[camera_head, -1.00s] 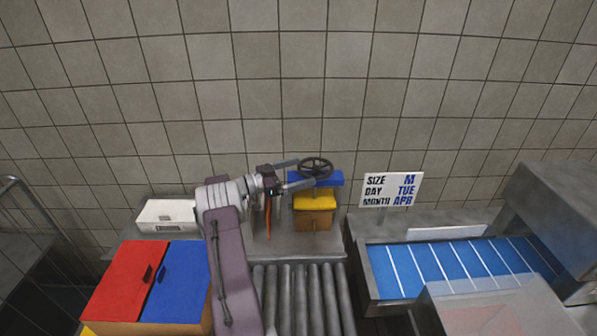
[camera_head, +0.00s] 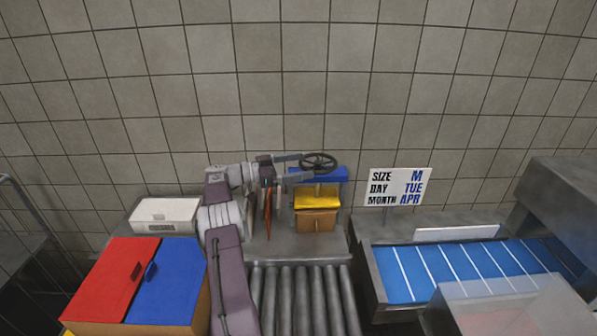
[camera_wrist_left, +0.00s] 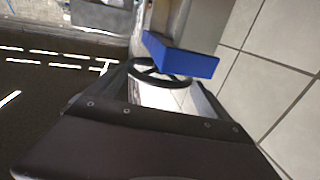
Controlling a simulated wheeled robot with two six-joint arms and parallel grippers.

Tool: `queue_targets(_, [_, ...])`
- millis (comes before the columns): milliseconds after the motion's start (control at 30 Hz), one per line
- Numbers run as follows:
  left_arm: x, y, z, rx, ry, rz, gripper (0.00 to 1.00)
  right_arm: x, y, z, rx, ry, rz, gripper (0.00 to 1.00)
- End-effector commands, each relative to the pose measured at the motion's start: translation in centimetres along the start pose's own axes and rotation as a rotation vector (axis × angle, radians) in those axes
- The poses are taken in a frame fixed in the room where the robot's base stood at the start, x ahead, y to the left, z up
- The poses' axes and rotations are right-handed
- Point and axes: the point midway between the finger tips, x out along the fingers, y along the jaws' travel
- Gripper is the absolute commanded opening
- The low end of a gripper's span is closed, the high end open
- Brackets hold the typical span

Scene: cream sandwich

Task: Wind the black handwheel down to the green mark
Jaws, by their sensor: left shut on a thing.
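The black handwheel (camera_head: 318,161) lies flat on top of a blue crosspiece (camera_head: 328,174) at the back of the bench, and it also shows in the left wrist view (camera_wrist_left: 160,75). Below the crosspiece are a yellow part (camera_head: 317,197) and a brown box (camera_head: 317,220). My left gripper (camera_head: 309,166) reaches in from the left, with its fingers on either side of the wheel's rim, and is shut on it. The wrist view also shows the wheel between the fingers. I cannot make out a green mark. My right gripper is not in view.
A sign (camera_head: 398,187) reads SIZE M, DAY TUE, MONTH APR. A blue conveyor (camera_head: 460,266) lies at the right and grey rollers (camera_head: 305,300) in front. A red and blue lidded box (camera_head: 115,280) and a white box (camera_head: 164,215) stand left. The tiled wall is close behind.

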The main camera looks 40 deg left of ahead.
Motion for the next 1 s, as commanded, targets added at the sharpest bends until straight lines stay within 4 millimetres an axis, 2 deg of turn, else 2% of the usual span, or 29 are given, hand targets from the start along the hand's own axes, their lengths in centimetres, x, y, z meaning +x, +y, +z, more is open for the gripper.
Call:
queue_targets(100, [0.1,0.0,-0.2,0.001,0.002,-0.001,0.51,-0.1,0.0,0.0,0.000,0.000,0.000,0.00])
queue_targets(133, [0.1,0.0,-0.2,0.001,0.002,-0.001,0.94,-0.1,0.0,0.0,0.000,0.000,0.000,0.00])
queue_targets(167, [0.1,0.0,-0.1,0.001,0.001,-0.001,1.00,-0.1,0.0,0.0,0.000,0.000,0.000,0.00])
queue_targets(367, [0.1,0.0,0.0,0.000,0.000,0.000,1.00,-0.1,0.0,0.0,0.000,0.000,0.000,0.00])
queue_targets(467, [-0.6,-0.1,0.1,0.001,0.000,-0.002,1.00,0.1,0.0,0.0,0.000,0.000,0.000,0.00])
queue_targets(700, [-5.9,-0.1,0.2,0.002,0.000,-0.003,1.00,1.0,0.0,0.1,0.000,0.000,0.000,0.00])
queue_targets(800, [-7.5,-0.1,0.0,0.001,0.001,-0.002,1.00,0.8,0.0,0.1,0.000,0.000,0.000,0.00])
queue_targets(1000, [-8.9,0.0,0.0,0.000,0.000,0.000,1.00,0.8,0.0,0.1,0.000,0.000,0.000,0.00])
